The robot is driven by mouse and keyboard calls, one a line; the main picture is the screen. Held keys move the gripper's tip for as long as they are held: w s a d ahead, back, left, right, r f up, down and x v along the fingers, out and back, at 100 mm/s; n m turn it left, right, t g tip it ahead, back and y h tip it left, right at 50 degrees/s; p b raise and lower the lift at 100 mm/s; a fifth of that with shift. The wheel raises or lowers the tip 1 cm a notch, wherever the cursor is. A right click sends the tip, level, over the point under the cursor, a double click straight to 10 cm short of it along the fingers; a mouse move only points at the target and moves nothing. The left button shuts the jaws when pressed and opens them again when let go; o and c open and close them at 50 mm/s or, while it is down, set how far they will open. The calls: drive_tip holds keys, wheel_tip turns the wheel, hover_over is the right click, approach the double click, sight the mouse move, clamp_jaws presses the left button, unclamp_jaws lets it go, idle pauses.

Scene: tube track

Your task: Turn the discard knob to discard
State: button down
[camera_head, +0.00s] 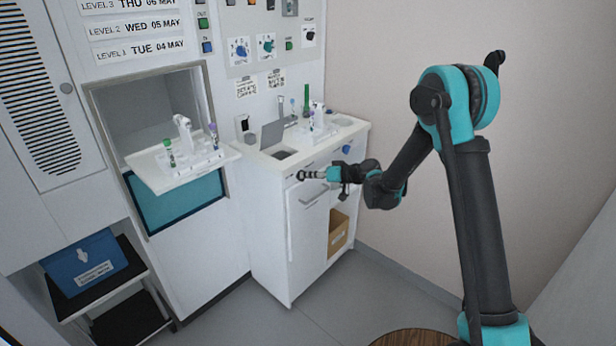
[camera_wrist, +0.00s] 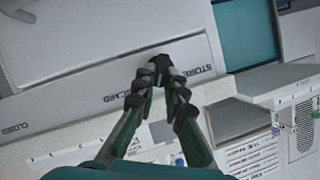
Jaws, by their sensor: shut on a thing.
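My gripper (camera_wrist: 160,72) is at a white panel in the wrist view, with its dark fingertips together against the panel. The panel (camera_wrist: 90,98) carries lettering that reads "STORE" to the right of the fingertips and "CLOSED" at the far left. The fingers cover part of the lettering. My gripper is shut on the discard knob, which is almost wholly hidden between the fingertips. In the head view my gripper (camera_head: 303,175) is at the upper front of the white cabinet (camera_head: 270,235). The knob's angle cannot be made out.
A blue knob (camera_head: 345,149) is on the cabinet's right side. A handle (camera_head: 312,198) is below my gripper. Tubes and a small bin stand on the counter. A white tray (camera_head: 148,176) with tubes sticks out at left.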

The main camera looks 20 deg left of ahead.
drive_tip(key=shift+w+d+f+m+g+y, duration=0.1)
drive_tip(key=shift+m+g+y, duration=0.2)
drive_tip(key=shift+m, duration=0.4)
drive_tip(key=c, duration=1.6)
unclamp_jaws()
drive_tip(key=v, duration=1.2)
drive_tip(key=shift+f, duration=0.1)
drive_tip(key=shift+d, duration=0.1)
